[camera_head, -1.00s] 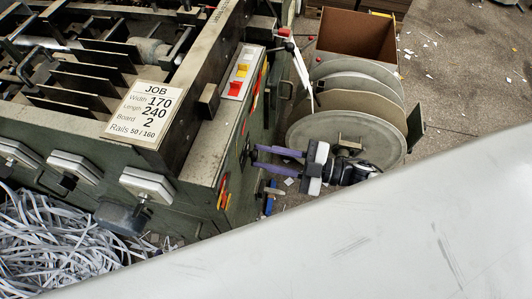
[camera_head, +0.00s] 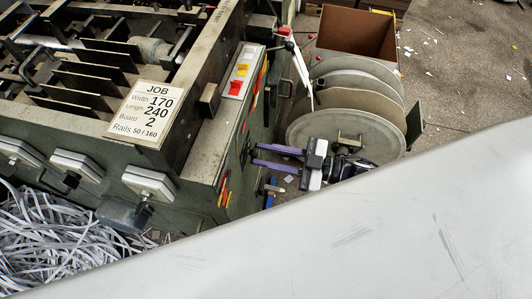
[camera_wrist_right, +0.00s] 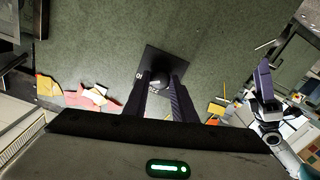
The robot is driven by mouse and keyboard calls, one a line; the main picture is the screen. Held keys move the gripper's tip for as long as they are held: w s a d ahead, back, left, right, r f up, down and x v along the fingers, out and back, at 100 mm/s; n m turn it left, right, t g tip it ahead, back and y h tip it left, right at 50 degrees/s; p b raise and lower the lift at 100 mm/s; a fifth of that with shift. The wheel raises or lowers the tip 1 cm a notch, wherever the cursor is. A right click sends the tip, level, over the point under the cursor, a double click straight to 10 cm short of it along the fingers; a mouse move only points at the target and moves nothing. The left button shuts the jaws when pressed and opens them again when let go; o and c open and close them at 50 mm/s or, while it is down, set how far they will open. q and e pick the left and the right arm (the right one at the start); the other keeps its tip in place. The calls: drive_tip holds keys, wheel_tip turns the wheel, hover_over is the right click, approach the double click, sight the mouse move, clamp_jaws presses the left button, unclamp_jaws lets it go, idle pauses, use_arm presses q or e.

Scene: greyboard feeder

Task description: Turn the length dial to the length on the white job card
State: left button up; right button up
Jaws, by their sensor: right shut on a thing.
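The white job card (camera_head: 145,112) lies on the machine's top at the left and reads Width 170, Length 240, Board 2, Rails 50/160. My right gripper (camera_head: 254,154) points left at the machine's side face. In the right wrist view, my right gripper (camera_wrist_right: 164,88) is shut on a small round dark knob (camera_wrist_right: 160,78) in front of a dark square dial plate (camera_wrist_right: 168,60).
A reel with grey discs (camera_head: 345,135) and an open brown box (camera_head: 357,32) stand right of the machine, close to my right arm. Red and yellow buttons (camera_head: 240,70) are on the machine's top edge. Shredded strips (camera_head: 60,240) fill the lower left.

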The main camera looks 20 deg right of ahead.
drive_tip(key=o, duration=1)
drive_tip(key=shift+o, duration=0.2)
drive_tip(key=b+v, duration=0.1)
drive_tip(key=v, duration=0.9)
drive_tip(key=shift+s+d, duration=0.1)
drive_tip(key=w+a+f+m+t+h, duration=0.1)
drive_tip(key=a+f+m+t+h, duration=0.2)
drive_tip(key=a+f+m+h, duration=0.35)
drive_tip(key=s+d+f+m+g+h, duration=0.1)
drive_tip(key=s+f+m+g+h, duration=0.2)
drive_tip(key=s, duration=0.5)
drive_tip(key=m+g+h, duration=0.1)
drive_tip(key=m+h, duration=0.1)
drive_tip(key=h, duration=0.1)
drive_tip(key=shift+d+f, duration=0.3)
drive_tip(key=shift+f, duration=0.05)
